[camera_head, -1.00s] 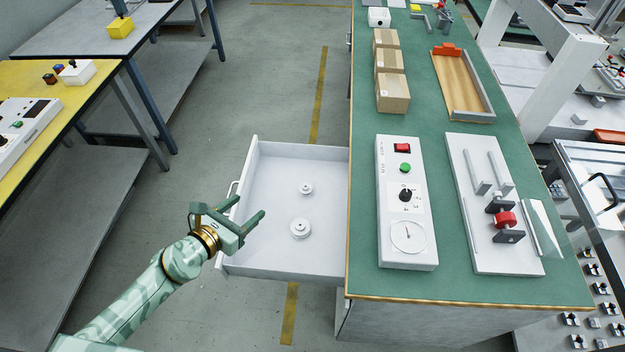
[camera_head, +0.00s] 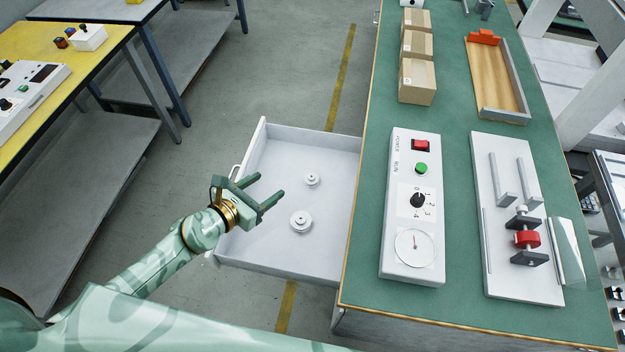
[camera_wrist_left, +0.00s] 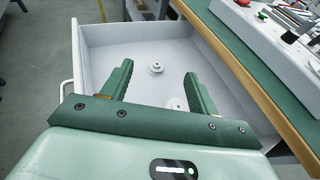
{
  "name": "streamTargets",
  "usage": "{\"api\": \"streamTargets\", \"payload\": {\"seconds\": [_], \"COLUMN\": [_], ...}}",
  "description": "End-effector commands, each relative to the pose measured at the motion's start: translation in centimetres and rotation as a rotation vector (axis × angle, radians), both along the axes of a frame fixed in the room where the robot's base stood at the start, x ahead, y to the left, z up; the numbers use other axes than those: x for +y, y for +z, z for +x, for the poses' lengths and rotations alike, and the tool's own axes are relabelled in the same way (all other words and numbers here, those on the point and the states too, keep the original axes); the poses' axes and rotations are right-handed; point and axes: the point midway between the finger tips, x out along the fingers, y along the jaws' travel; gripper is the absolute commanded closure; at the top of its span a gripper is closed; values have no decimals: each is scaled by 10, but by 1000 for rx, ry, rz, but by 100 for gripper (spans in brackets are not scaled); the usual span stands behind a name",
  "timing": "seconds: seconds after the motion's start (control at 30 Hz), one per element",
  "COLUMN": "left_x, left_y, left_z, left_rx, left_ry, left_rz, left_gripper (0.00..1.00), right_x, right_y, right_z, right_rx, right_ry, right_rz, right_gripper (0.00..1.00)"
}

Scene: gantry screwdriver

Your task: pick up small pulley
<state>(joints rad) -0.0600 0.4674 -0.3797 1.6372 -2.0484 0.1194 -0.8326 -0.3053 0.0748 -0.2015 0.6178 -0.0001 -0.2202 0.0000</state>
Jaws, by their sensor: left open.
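The small pulley (camera_head: 312,180) is a little white stepped disc lying in the open white drawer (camera_head: 285,262). A larger white pulley (camera_head: 301,221) lies nearer in the same drawer. My left gripper (camera_head: 267,191) is open and empty above the drawer's left part, to the left of both pulleys. In the left wrist view the small pulley (camera_wrist_left: 156,68) shows beyond and between the open fingers (camera_wrist_left: 158,82). My right gripper is out of view.
The drawer sticks out left from a green-topped bench (camera_head: 455,305). On the bench are a control box (camera_head: 415,205), a plate with a red part (camera_head: 520,220), cardboard boxes (camera_head: 417,80) and a wooden tray (camera_head: 497,80). A yellow table (camera_head: 95,60) stands at the left.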

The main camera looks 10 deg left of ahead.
Motion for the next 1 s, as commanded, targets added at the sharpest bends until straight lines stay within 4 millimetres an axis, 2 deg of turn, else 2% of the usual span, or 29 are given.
{"api": "streamTargets", "payload": {"seconds": [0.03,0.33,0.53,0.67,0.9,1.0], "left_x": [0,0,-2,-11,-36,-43], "left_y": [-15,-75,-97,-105,-129,-135], "left_z": [-1,-5,-3,15,63,76], "left_rx": [9,47,61,60,62,62], "left_ry": [0,0,1,0,0,0], "left_rz": [0,0,-1,-3,-3,-1], "left_gripper": [40,40,40,40,40,40], "right_x": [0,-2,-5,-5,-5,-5], "right_y": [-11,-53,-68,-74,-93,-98], "right_z": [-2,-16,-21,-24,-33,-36], "right_rx": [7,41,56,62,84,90], "right_ry": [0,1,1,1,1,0], "right_rz": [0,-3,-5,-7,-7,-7], "right_gripper": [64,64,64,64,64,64]}}
